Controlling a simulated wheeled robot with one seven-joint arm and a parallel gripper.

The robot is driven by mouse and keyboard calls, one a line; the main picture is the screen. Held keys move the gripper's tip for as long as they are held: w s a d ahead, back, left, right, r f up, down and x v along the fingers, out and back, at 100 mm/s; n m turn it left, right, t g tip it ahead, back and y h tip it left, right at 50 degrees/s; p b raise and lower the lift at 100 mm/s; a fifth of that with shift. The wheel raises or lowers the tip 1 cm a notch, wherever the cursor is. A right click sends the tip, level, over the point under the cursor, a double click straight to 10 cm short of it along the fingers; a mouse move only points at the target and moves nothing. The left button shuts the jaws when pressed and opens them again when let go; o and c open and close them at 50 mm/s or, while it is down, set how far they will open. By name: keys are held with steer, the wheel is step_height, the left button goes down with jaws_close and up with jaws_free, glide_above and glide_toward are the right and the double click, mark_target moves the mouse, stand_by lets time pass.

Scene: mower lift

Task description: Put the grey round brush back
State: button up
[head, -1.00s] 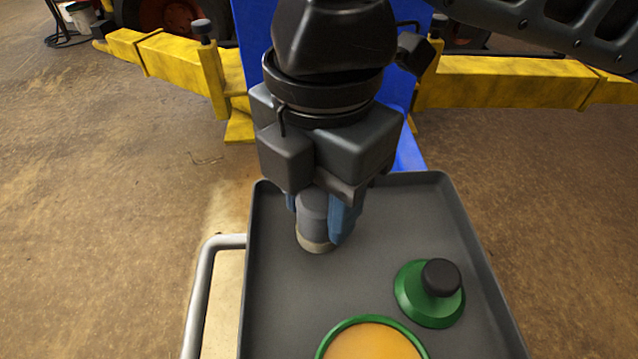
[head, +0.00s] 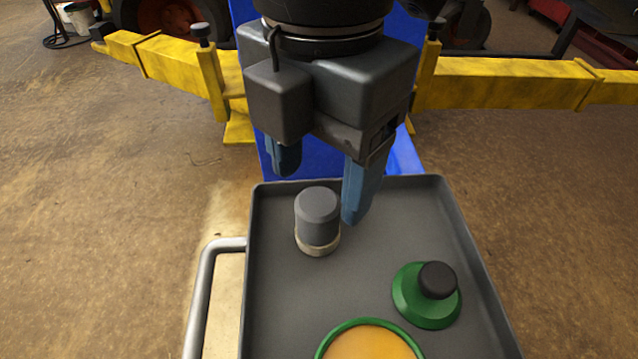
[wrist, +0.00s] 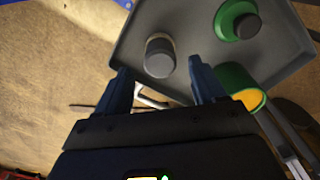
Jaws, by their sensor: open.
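The grey round brush (head: 317,218) stands upright on the dark grey tray (head: 275,315), in its upper left part, with its pale bristle ring at the bottom. My gripper (head: 320,190) is open and empty, just above and behind the brush, with its blue fingers spread apart. In the head view the right finger hangs close beside the brush. In the wrist view the brush (wrist: 159,56) stands on the tray beyond the gap between my open fingertips (wrist: 160,72).
A green cone-shaped piece with a black knob (head: 427,295) stands on the tray's right side. A green-rimmed round piece with an orange face (head: 370,342) is at the front. A metal handle (head: 205,290) runs along the left. A yellow lift arm (head: 510,82) and blue post stand behind.

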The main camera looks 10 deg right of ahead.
mark_target(319, 199)
step_height(319, 199, up, 7)
steer(key=shift+r+p, duration=0.15)
steer(key=shift+p, duration=0.2)
stand_by(0.4)
